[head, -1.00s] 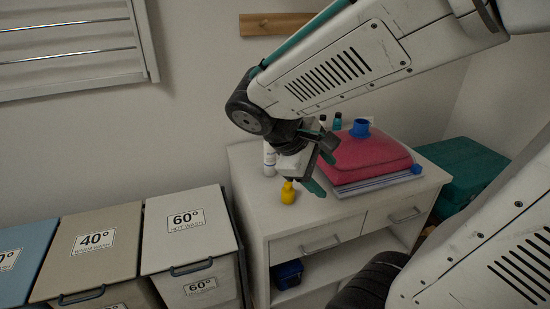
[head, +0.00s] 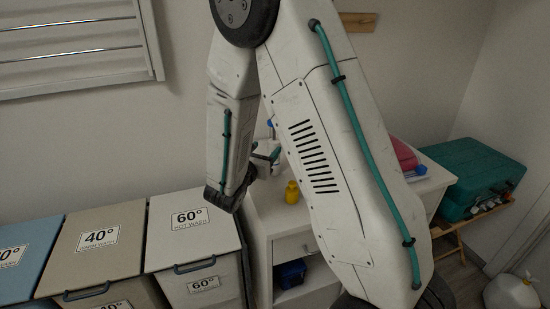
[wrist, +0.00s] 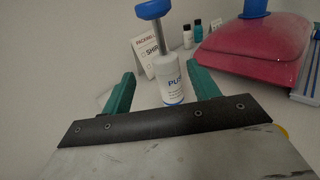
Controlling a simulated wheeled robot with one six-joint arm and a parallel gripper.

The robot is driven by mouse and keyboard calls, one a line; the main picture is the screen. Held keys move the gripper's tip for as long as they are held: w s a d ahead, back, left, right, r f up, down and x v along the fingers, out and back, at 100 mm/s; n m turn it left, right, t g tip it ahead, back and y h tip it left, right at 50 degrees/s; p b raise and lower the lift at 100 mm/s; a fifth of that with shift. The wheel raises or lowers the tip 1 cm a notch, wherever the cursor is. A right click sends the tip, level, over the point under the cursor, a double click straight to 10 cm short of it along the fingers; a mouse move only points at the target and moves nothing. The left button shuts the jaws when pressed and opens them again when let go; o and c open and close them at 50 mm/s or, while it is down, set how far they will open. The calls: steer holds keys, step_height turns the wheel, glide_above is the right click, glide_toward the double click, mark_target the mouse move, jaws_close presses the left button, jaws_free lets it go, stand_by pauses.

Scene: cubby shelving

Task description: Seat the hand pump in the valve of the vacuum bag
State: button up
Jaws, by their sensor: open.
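The hand pump (wrist: 172,88) has a white cylinder with blue lettering, a grey rod and a blue handle on top. In the wrist view it stands upright between the teal fingers of my gripper (wrist: 160,76), with a gap on each side. In the head view my gripper (head: 268,154) is at the left of the cabinet top, partly hidden by my arm. The vacuum bag is a plump red bundle (wrist: 255,44) at the right of the wrist view, with a blue valve (wrist: 255,7) on top. In the head view only the bag's right end (head: 404,155) shows.
A yellow bottle (head: 292,192) stands near the front edge of the white cabinet (head: 262,219). Laundry bins (head: 190,236) are at left, a teal case (head: 480,178) at right.

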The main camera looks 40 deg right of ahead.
mark_target(272, 147)
steer(key=x, duration=0.4)
steer(key=shift+s+d+f, duration=0.15)
steer(key=shift+d+f, duration=0.15)
steer(key=shift+d, duration=0.25)
steer(key=shift+w+d, duration=0.3)
steer(key=shift+d, duration=0.2)
jaws_close()
